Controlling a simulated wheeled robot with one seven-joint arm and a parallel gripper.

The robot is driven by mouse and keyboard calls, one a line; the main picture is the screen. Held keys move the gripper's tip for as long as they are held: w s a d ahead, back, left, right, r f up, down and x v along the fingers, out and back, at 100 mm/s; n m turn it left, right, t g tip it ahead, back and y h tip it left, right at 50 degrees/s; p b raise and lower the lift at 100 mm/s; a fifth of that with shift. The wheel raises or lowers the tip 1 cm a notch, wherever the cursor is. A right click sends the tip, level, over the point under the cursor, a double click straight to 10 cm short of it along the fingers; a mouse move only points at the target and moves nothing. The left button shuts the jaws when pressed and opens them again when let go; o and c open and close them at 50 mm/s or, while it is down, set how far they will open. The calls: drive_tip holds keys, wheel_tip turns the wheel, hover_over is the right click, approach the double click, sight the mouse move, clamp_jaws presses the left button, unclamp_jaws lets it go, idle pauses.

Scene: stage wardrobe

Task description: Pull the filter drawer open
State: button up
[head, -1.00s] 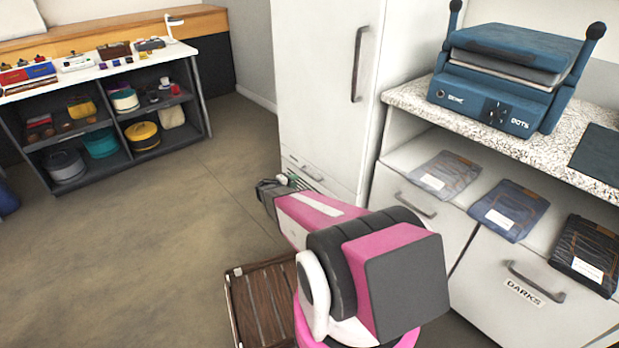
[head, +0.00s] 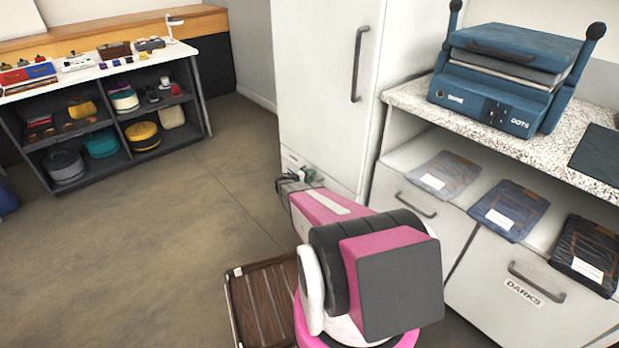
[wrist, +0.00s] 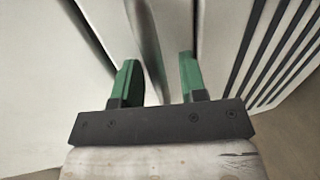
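The tall white cabinet (head: 318,85) has a low drawer front (head: 291,159) at its base, partly hidden behind my gripper. The drawer looks shut. My gripper (head: 298,177) is right at this drawer front in the head view. In the wrist view my gripper (wrist: 161,75) has its two green fingers apart. A grey bar handle (wrist: 148,45) runs into the space between them. Bare space shows between the bar and the right finger. The bar lies nearer the left finger, and I cannot tell if they touch.
Dark vent slots (wrist: 262,50) line the panel at right in the wrist view. A brown slatted crate (head: 262,305) stands on the floor beside my arm. White drawers under the speckled counter (head: 410,97) are at right. The floor at left is clear.

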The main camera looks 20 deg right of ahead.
clamp_jaws()
drive_tip(key=f+v, duration=0.3)
drive_tip(key=v, duration=1.3)
drive_tip(key=a+f+v, duration=0.1)
drive_tip(key=f+v, duration=0.2)
drive_tip(key=v, duration=1.3)
drive_tip(key=shift+s+a+f, duration=0.2)
drive_tip(key=shift+a+f, duration=0.1)
drive_tip(key=shift+f, duration=0.05)
unclamp_jaws()
drive_tip(key=shift+a, duration=0.1)
drive_tip(key=v, duration=1)
drive_tip(key=shift+a, duration=0.3)
drive_tip(key=shift+s, duration=0.15)
